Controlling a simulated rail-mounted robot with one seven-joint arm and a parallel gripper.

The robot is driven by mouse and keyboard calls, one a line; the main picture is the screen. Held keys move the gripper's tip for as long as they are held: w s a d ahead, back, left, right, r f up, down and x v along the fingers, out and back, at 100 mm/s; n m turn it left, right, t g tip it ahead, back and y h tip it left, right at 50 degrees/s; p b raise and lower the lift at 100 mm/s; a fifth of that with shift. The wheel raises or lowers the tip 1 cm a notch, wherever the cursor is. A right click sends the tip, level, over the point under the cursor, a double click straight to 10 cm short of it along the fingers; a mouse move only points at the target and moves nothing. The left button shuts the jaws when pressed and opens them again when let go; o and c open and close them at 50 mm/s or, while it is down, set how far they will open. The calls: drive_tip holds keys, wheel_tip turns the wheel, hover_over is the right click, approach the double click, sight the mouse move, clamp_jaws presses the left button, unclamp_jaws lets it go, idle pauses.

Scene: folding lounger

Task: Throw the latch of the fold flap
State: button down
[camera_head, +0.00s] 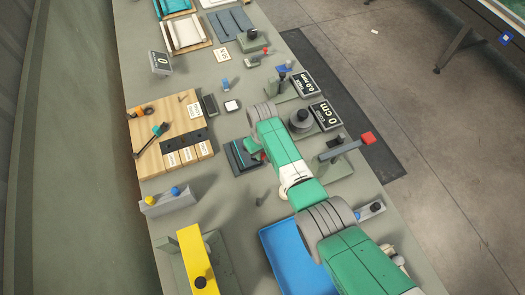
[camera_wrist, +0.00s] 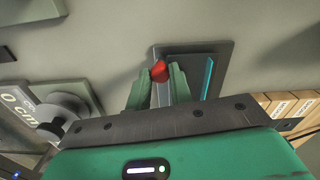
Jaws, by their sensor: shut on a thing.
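The fold flap (camera_head: 238,158) is a small dark grey panel with a blue strip, on the bench left of my arm. In the wrist view the flap (camera_wrist: 190,62) lies just beyond my fingers, with its bright blue strip to the right. The red latch knob (camera_wrist: 159,72) is at the flap's near left edge, between my two green fingertips. My gripper (camera_wrist: 159,76) is shut on this knob. In the head view my gripper (camera_head: 258,153) is partly hidden by my arm, and only a bit of red shows there. The latch's base is hidden by the fingers.
A wooden board with labelled blocks (camera_head: 170,134) lies left of the flap. A round weight on a plate (camera_head: 300,120) and a "0 cm" sign (camera_head: 325,115) stand to the right. A blue tray (camera_head: 285,255) and a yellow block (camera_head: 197,260) are nearer.

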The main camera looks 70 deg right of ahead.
sight(262, 155)
drive_tip(key=shift+n, duration=1.5)
drive_tip(key=c, duration=1.3)
unclamp_jaws()
drive_tip(key=shift+o, duration=0.2)
drive_tip(key=shift+r, duration=0.1)
wheel_tip(262, 155, up, 8)
drive_tip(key=shift+f+p, duration=0.2)
drive_tip(key=shift+p, duration=0.7)
